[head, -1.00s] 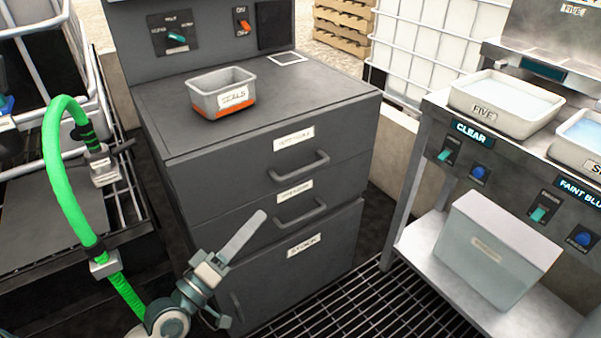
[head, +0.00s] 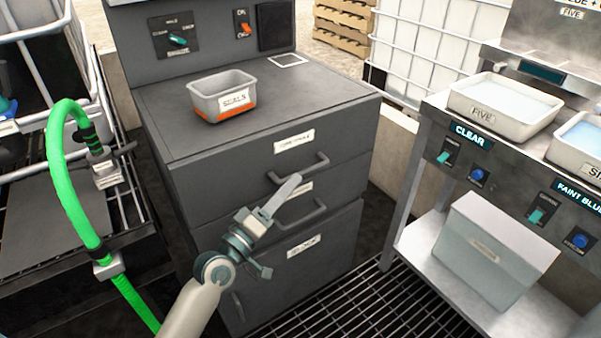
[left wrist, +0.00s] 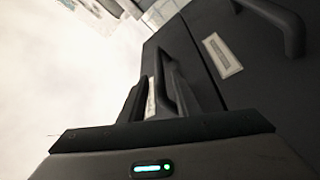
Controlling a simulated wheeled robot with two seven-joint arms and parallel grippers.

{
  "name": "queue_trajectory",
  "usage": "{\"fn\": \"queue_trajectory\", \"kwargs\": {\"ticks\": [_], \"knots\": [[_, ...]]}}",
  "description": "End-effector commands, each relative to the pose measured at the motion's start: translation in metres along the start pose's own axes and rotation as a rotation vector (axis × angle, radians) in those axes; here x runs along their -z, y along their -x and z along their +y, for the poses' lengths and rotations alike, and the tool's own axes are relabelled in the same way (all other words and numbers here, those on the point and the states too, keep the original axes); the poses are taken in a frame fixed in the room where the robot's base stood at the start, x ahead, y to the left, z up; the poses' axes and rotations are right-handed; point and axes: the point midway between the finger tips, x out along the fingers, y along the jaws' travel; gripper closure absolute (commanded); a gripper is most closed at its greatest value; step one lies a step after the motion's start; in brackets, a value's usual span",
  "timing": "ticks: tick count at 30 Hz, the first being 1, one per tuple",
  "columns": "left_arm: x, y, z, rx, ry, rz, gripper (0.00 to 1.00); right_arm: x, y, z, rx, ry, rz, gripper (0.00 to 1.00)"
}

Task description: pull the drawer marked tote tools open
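The dark grey cabinet has a closed upper drawer (head: 245,172) and a closed second drawer (head: 225,225). The upper drawer's white label (head: 293,142) is too blurred to read surely; the second drawer's label (head: 299,188) is partly behind my finger. The upper bar handle (head: 302,168) and second bar handle (head: 308,211) are both in view. My left gripper (head: 283,197) is in front of the second drawer, its tip just below the upper handle and not visibly holding it. In the left wrist view its dark fingers (left wrist: 152,98) stand apart, with a label behind. My right gripper is out of view.
A grey tray marked SEALS (head: 222,97) stands on the cabinet top. A green hose (head: 75,190) arches at left. A steel bench (head: 420,210) with tubs stands at right. Floor grating (head: 330,300) lies in front of the cabinet.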

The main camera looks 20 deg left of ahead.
Motion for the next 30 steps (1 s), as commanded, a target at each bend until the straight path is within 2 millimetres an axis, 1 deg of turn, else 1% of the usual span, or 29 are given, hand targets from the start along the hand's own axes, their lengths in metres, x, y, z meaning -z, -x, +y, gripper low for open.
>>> {"fn": "queue_trajectory", "kwargs": {"ticks": [1,3,9,15,23,27,30], "knots": [[0.001,-0.009,0.001,-0.001,0.001,0.002,0.7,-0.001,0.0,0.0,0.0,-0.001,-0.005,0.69],[0.0,-0.02,0.001,-0.001,0.001,0.001,0.7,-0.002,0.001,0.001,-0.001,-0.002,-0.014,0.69],[0.0,-0.042,0.0,0.0,0.002,0.0,0.7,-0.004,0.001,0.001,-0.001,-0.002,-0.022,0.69],[0.0,-0.051,0.0,0.001,0.001,0.0,0.7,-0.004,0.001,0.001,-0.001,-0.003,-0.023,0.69],[0.0,-0.051,0.0,0.001,0.001,-0.001,0.7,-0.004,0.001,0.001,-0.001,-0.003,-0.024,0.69],[0.0,-0.051,0.0,0.001,0.001,-0.001,1.0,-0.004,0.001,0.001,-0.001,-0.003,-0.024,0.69],[0.0,-0.051,0.0,0.001,0.001,-0.001,1.0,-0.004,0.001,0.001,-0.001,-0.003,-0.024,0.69]]}}
